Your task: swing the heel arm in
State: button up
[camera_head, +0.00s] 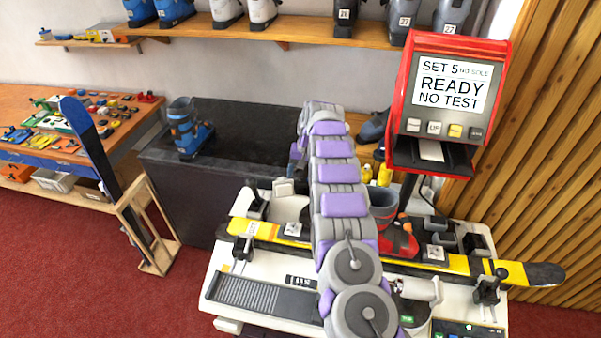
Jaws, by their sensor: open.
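The white test bench (275,265) holds a yellow ski (460,263) lying across it. A grey and red ski boot (402,240) stands on the ski, partly behind my arm. A short pale arm (421,289) sticks out on the bench in front of the boot, at the right edge of my arm; it may be the heel arm, but I cannot tell for certain. Its near end is partly covered by my arm. My purple and grey arm crosses the middle of the view and hides part of the bench and ski. My gripper is hidden behind it.
A red tester screen (449,92) reading "READY NO TEST" stands at the back right. Black clamp knobs (489,288) rise from the bench. A dark counter (220,150) with a blue boot (187,128) and a wooden rack (148,225) holding a ski stand left. Red carpet is clear front left.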

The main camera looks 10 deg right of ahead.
jog(key=shift+a, duration=0.25)
jog(key=shift+c, duration=1.2)
jog(key=shift+d, duration=0.2)
jog(key=c, duration=0.4)
grip_shut()
